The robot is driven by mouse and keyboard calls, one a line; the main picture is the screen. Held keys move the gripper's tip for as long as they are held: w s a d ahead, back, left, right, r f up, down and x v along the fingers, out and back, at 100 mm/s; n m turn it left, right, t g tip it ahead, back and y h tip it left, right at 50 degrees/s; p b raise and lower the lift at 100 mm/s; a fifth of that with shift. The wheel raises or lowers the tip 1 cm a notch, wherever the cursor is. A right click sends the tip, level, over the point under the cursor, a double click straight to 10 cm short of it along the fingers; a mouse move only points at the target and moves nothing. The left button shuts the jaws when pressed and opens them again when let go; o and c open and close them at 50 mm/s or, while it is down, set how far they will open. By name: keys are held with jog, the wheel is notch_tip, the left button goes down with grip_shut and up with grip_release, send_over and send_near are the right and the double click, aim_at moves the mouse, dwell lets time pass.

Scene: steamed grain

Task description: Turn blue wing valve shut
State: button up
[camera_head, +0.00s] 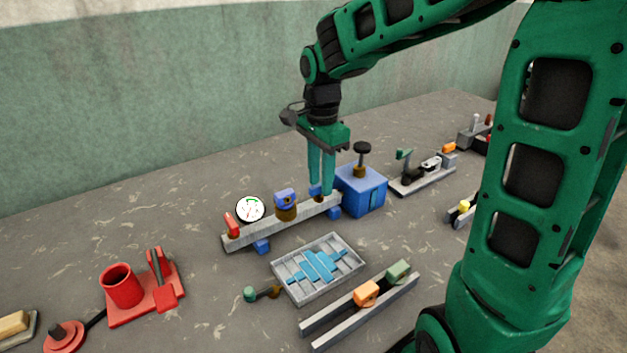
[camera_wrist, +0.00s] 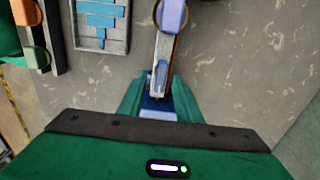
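A grey bar manifold (camera_head: 270,226) on the table carries a round gauge, a red handle, a blue knob on a brass body and, at its right end, a small blue wing valve (camera_head: 315,190). My gripper (camera_head: 321,194) points down over that right end, its two green fingers a narrow gap apart. In the wrist view the blue wing (camera_wrist: 160,77) lies between the fingertips (camera_wrist: 161,88), lengthwise along the bar. The fingers stand close on both sides of it and hide part of it. I cannot tell whether they press on it.
A blue box (camera_head: 361,190) with a black knob stands right beside my fingers. The blue knob (camera_head: 286,198) and gauge (camera_head: 250,209) stand left along the bar. A grey tray (camera_head: 335,281) with blue pieces lies in front. A red cup fixture (camera_head: 122,287) is at left.

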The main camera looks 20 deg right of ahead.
jog(key=shift+f, duration=0.2)
grip_shut()
jog(key=shift+a, duration=0.65)
jog(key=shift+d+n, duration=0.3)
jog(key=shift+d, duration=0.4)
jog(key=n, duration=1.1)
jog(key=shift+n, duration=0.3)
jog(key=n, duration=0.5)
jog(key=shift+a+n, duration=0.2)
jog(key=shift+n, duration=0.1)
